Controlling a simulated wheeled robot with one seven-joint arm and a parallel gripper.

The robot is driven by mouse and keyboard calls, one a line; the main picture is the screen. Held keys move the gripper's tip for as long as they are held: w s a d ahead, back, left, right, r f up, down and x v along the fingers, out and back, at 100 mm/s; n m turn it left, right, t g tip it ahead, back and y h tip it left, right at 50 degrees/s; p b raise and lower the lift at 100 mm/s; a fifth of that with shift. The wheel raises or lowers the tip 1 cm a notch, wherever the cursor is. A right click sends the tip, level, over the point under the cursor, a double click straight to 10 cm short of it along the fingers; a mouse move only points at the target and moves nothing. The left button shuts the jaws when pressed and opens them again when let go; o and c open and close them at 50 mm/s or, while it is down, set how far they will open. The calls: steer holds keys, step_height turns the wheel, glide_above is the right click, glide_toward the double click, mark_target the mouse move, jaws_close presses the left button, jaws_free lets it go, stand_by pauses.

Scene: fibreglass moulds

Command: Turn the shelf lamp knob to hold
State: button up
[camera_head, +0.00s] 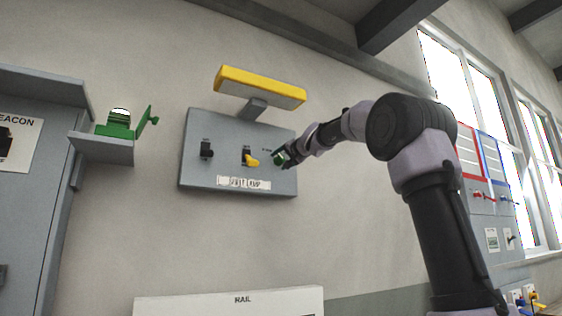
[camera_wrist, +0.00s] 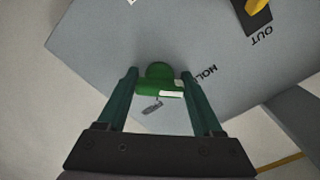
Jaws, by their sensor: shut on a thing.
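The grey lamp panel (camera_head: 215,165) is on the wall, with a yellow lamp (camera_head: 262,87) on a bracket above it. A green knob (camera_wrist: 158,78) is on the panel's right part, and it shows small in the head view (camera_head: 278,159). My gripper (camera_head: 285,157) reaches in from the right. In the wrist view its two dark green fingers are on either side of the knob, shut on it. A white strip shows on the knob's near edge. The word HOLD (camera_wrist: 207,76) is printed to its right, partly covered by a finger. I cannot tell the knob's exact setting.
A yellow-handled switch (camera_head: 250,160) and a black switch (camera_head: 206,149) are left of the green knob. A green object (camera_head: 117,129) stands on a shelf (camera_head: 103,149) further left. Red and blue boards hang by the windows.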

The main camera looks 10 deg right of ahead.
steer(key=shift+f, duration=0.1)
stand_by(0.3)
steer(key=o, duration=1.4)
steer(key=shift+c, duration=0.2)
steer(key=shift+s, duration=0.1)
steer(key=v, duration=1)
steer(key=shift+s+d, duration=0.15)
steer(key=shift+s, duration=0.15)
steer(key=s+d+f+g+h, duration=0.1)
steer(key=s+f+g, duration=0.2)
steer(key=s+f, duration=0.7)
steer(key=s+d+f+g+h, duration=0.1)
steer(key=s+f+g, duration=0.2)
steer(key=s+f, duration=0.7)
steer(key=s+d+f+n+g+h, duration=0.1)
steer(key=s+f+g, duration=0.3)
steer(key=s+f, duration=0.7)
step_height(320, 180, down, 11)
steer(key=shift+r+h, duration=0.15)
steer(key=shift+h, duration=0.15)
